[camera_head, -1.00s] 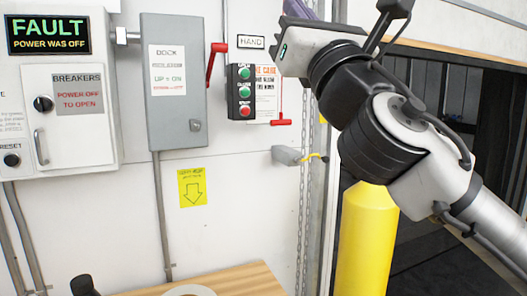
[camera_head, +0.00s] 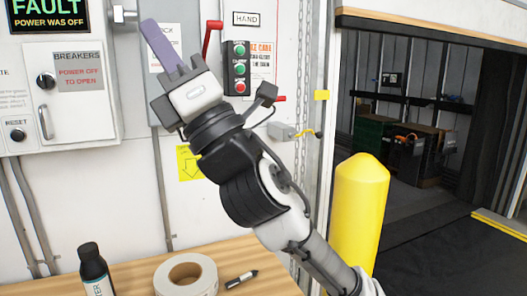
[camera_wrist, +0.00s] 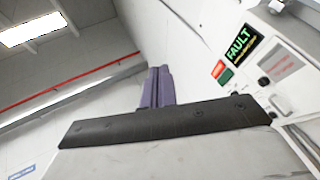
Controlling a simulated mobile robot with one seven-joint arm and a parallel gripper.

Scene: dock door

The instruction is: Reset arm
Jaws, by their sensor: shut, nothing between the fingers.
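My gripper (camera_head: 161,45) shows in the head view with its purple fingers pressed together and nothing between them. It points up and to the left, in front of the grey dock disconnect box (camera_head: 158,90), and hides part of that box and its label. In the wrist view my gripper (camera_wrist: 158,87) also shows as two purple fingers side by side, shut. My arm runs from the lower right of the head view up to the gripper. The fault panel (camera_head: 50,20) reads "FAULT, POWER WAS OFF"; it also shows in the wrist view (camera_wrist: 243,45).
A breaker box (camera_head: 75,110) hangs at the left, and a red-handled lever (camera_head: 212,38) and a button station (camera_head: 238,68) stand near the gripper. A yellow bollard (camera_head: 358,210) is right of my arm.

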